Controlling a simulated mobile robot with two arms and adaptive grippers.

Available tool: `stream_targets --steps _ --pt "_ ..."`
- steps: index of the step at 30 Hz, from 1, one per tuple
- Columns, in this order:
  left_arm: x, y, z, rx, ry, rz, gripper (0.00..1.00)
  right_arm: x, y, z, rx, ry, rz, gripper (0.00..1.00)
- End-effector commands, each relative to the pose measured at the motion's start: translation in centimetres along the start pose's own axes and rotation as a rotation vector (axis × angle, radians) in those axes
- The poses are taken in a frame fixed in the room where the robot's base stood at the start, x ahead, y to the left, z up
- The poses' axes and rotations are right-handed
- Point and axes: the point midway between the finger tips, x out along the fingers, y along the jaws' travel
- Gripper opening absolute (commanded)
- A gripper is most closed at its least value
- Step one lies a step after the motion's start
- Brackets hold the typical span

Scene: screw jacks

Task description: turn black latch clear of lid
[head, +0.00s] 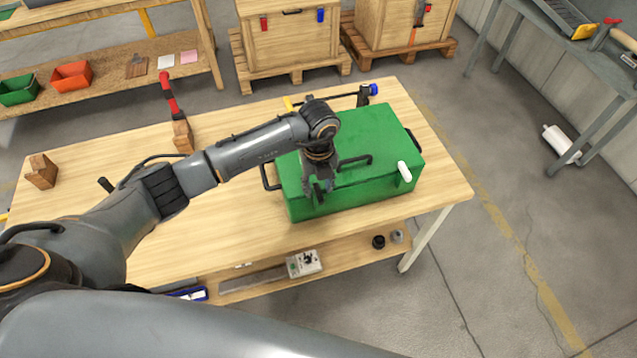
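A green box with a green lid (385,140) stands on the wooden table. A black bar handle (357,160) shows on top of the lid. A white latch (404,171) sits at the front right edge. My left gripper (322,192) points down at the box's front left edge. Dark parts there blend together, so I cannot make out the black latch apart from the gripper, or whether the fingers hold it. My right gripper is not in view.
A clamp with a blue knob (373,90) stands behind the box. A red-handled tool (168,92) and wooden blocks (41,171) are on the left. The table (445,187) is bare right of the box.

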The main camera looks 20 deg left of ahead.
Motion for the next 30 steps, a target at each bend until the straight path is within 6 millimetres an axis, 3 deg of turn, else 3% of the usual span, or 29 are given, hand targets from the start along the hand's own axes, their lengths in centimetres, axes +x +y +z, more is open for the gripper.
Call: stream_targets --steps 5,13,19,30 --pt "1.1 0.0 -0.1 0.002 -0.001 0.000 0.38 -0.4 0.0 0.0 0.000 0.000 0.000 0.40" --pt "1.3 0.0 0.0 0.002 -0.001 -0.001 0.38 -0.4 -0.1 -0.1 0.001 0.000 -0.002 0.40" --pt "1.3 0.0 0.0 0.002 -0.001 -0.001 0.00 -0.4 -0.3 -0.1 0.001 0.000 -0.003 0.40" --pt "1.4 0.0 0.0 0.027 -0.002 -0.001 0.00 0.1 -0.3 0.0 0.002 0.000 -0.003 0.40"
